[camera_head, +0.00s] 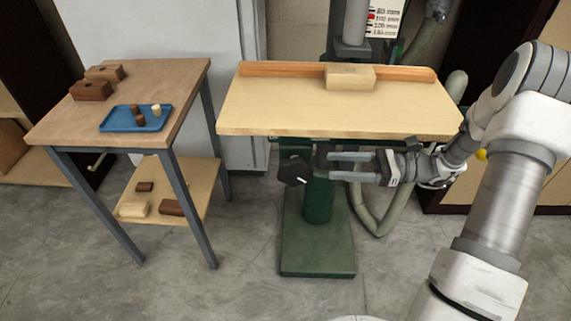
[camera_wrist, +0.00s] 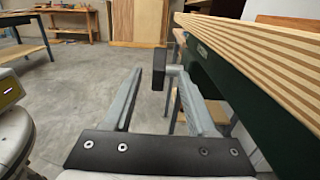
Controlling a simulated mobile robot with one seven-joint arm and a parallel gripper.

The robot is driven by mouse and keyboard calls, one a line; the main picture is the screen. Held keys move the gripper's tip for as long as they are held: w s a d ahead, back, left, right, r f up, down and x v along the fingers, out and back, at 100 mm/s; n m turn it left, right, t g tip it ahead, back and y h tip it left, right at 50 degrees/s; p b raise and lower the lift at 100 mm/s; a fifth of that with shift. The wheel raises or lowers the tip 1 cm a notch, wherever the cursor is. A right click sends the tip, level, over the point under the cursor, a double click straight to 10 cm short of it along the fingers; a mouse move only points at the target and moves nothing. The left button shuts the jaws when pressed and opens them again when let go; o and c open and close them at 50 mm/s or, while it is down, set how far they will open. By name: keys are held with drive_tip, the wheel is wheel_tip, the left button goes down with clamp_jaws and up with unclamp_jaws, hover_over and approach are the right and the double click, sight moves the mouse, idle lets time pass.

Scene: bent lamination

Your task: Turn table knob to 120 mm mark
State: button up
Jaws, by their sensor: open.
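The table knob (camera_head: 294,171) is a dark, many-sided knob with a white pointer line, below the front edge of the machine table (camera_head: 310,110). In the wrist view the knob (camera_wrist: 159,69) shows edge-on on a short light shaft, beyond the fingertips. My gripper (camera_head: 332,167) is open, just right of the knob, with its fingers pointing left at it; it seems empty and apart from the knob. In the wrist view my gripper (camera_wrist: 158,85) has its two fingers spread on either side of the knob's line. The scale (camera_head: 385,18) at the top shows mm marks and a red pointer, partly cut off.
A wooden block (camera_head: 350,77) rests against the fence on the machine table. The table edge lies close above my gripper. A side table (camera_head: 185,80) with a blue tray (camera_head: 112,124) stands at left. A green column (camera_head: 319,200) and hose (camera_head: 378,222) are below.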

sight(280, 164)
drive_tip(key=a, duration=0.6)
drive_tip(key=a+b, duration=0.1)
drive_tip(key=a, duration=0.5)
drive_tip(key=shift+w+a, duration=0.2)
drive_tip(key=shift+a, duration=0.1)
clamp_jaws()
